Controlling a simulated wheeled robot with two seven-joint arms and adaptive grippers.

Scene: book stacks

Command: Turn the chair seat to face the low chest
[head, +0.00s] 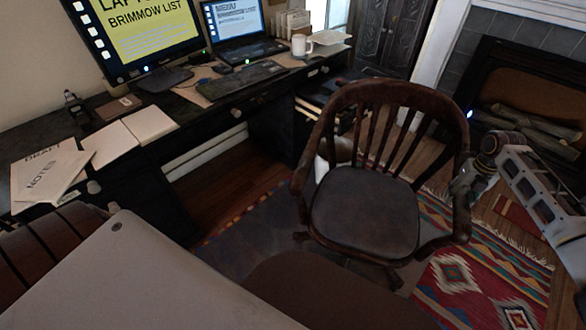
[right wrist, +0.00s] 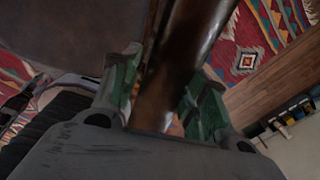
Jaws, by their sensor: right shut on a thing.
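The dark wooden chair (head: 361,213) stands right of centre in the head view. Its slatted back (head: 392,95) is on the far side and its seat opens toward me. My right gripper (head: 464,187) is at the chair's right-hand armrest. In the right wrist view its green-padded fingers lie on both sides of a brown wooden part of the chair (right wrist: 176,60), and the gripper is shut on it. I cannot pick out the low chest with certainty; a dark carved cabinet (head: 392,32) stands at the back. My left gripper is not in view.
A dark desk (head: 214,107) with a monitor (head: 135,38), a laptop (head: 234,25), a mug (head: 301,45) and papers runs along the left. A fireplace (head: 530,85) is at the right. A patterned rug (head: 478,285) lies under and beside the chair.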

